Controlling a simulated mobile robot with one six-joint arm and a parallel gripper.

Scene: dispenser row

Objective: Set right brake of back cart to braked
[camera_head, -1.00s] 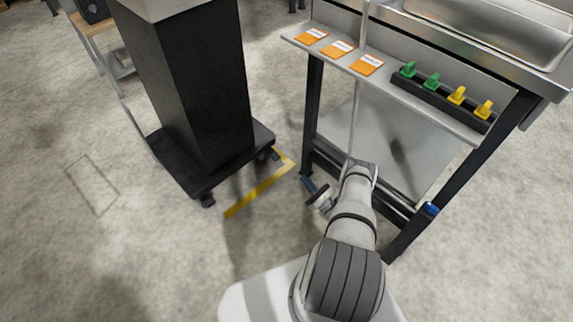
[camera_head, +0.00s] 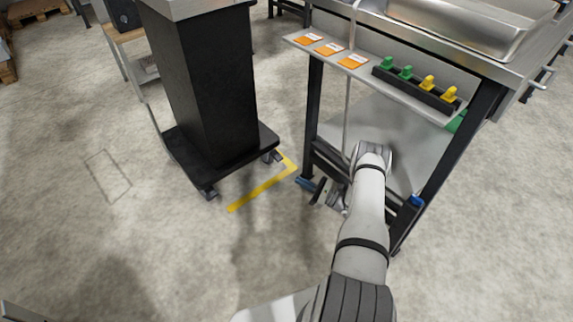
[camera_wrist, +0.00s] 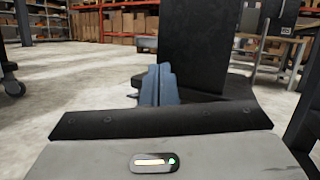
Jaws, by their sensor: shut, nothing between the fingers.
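My gripper (camera_head: 313,187) is low near the floor, beside the front left leg of a steel-topped cart, and points left. In the wrist view its blue fingers (camera_wrist: 158,85) are together, with nothing between them. A small blue part (camera_head: 417,200) shows low on this cart's front right leg; I cannot tell its setting. Left of it stands a black column cart (camera_head: 205,90) on a black base with casters (camera_head: 208,193). In the wrist view its column (camera_wrist: 193,45) rises beyond the fingertips. I cannot make out brake pedals on it or tell which cart is the back one.
The steel-topped cart's shelf (camera_head: 365,78) carries orange cards (camera_head: 353,62) and a dark rack (camera_head: 415,92) with green and yellow clips. A yellow floor line (camera_head: 258,190) lies between the carts. Racks of boxes (camera_wrist: 118,22) stand far back.

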